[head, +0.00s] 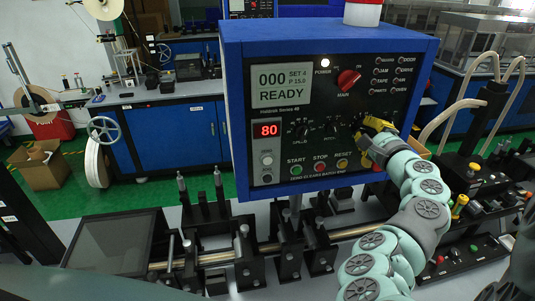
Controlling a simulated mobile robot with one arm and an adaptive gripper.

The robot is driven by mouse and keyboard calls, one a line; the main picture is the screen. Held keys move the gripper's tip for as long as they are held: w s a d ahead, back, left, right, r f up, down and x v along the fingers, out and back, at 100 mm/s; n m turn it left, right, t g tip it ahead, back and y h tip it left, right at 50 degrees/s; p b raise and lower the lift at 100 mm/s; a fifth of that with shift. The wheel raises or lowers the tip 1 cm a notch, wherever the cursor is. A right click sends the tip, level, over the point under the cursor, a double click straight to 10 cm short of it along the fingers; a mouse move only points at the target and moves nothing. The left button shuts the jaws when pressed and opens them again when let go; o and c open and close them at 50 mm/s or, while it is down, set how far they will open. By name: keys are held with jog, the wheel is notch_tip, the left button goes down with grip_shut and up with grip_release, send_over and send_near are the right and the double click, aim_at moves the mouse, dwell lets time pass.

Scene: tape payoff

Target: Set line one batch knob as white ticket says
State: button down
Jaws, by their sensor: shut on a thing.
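The blue control box (330,30) stands upright in the middle of the head view, with a black front panel (335,165). Its screen (284,86) reads 000, SET 4, P 15.0 and READY. A red display (268,129) shows 80. Small knobs (331,127) sit in a row below the red MAIN switch (347,81). My gripper (369,130), with yellow fingers, is at the right end of this row, shut on a knob there. The fingers hide that knob, its pointer and its marks. I cannot make out a white ticket.
START (296,169), STOP (320,167) and RESET (342,164) buttons lie just below left of my gripper. A machine with a metal shaft (215,258) and black brackets lies beneath the box. Black fittings (470,150) with hoses stand to the right.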

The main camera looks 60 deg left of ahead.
jog(key=shift+f+n+b, duration=0.1)
jog(key=shift+n+b, duration=0.3)
jog(key=shift+n, duration=0.1)
jog(key=c, duration=1)
grip_release()
jog(key=v, duration=1.2)
